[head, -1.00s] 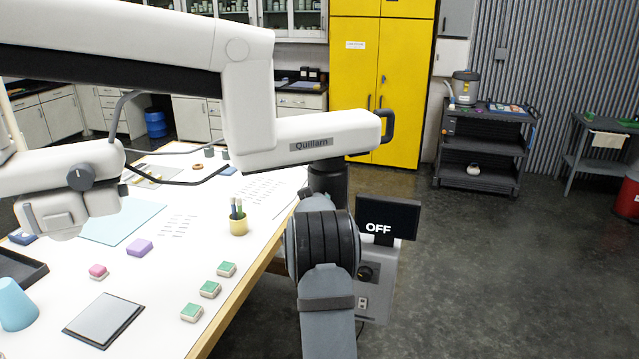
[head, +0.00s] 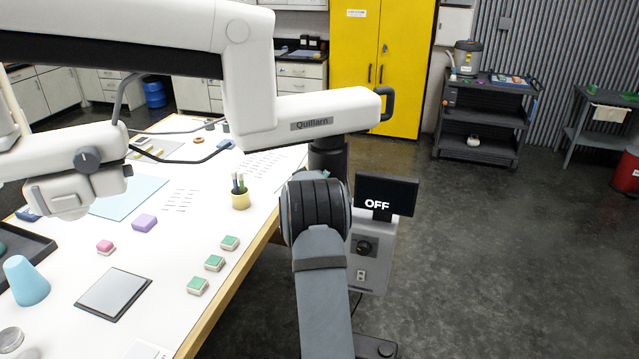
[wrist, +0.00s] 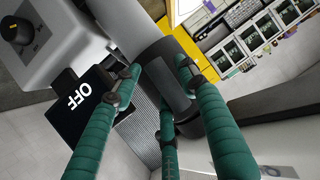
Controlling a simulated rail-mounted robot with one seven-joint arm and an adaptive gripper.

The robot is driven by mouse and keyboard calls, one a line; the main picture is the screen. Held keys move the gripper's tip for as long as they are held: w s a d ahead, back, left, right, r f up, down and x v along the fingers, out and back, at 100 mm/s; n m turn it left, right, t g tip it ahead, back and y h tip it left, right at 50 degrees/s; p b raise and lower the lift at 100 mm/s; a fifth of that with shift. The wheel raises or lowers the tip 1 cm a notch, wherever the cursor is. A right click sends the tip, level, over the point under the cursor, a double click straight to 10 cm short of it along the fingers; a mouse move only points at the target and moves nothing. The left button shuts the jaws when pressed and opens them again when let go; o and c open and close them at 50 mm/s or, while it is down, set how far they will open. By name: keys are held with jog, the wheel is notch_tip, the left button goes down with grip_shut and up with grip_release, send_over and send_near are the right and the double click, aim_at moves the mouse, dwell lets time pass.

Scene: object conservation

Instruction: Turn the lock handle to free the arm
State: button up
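The white arm labelled Quillarn (head: 330,112) reaches over the table in the head view, with a black loop handle (head: 387,104) at its end and a dark column (head: 328,156) beneath. A ribbed black knob (head: 88,160) is on its left-hand part. Which part is the lock handle is unclear. In the wrist view, my gripper (wrist: 160,90) has three green fingers spread on different sides of a dark grey cylinder (wrist: 168,84) joined to a white section. Contact cannot be told. In the head view my own grey arm hides most of the gripper.
A grey control box (head: 364,250) with a dial and a black OFF screen (head: 387,196) stands beside the table edge. The white table (head: 180,255) holds coloured blocks, a pencil cup (head: 240,193) and a blue cone (head: 27,281). The floor to the right is open.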

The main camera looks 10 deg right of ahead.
jog(key=shift+o, duration=1.1)
jog(key=shift+w, duration=0.1)
jog(key=shift+r, duration=0.1)
jog(key=shift+s+r, duration=0.1)
jog(key=shift+s, duration=0.1)
jog(key=v, duration=1.1)
jog(key=shift+s+a, duration=0.2)
jog(key=shift+w, duration=0.15)
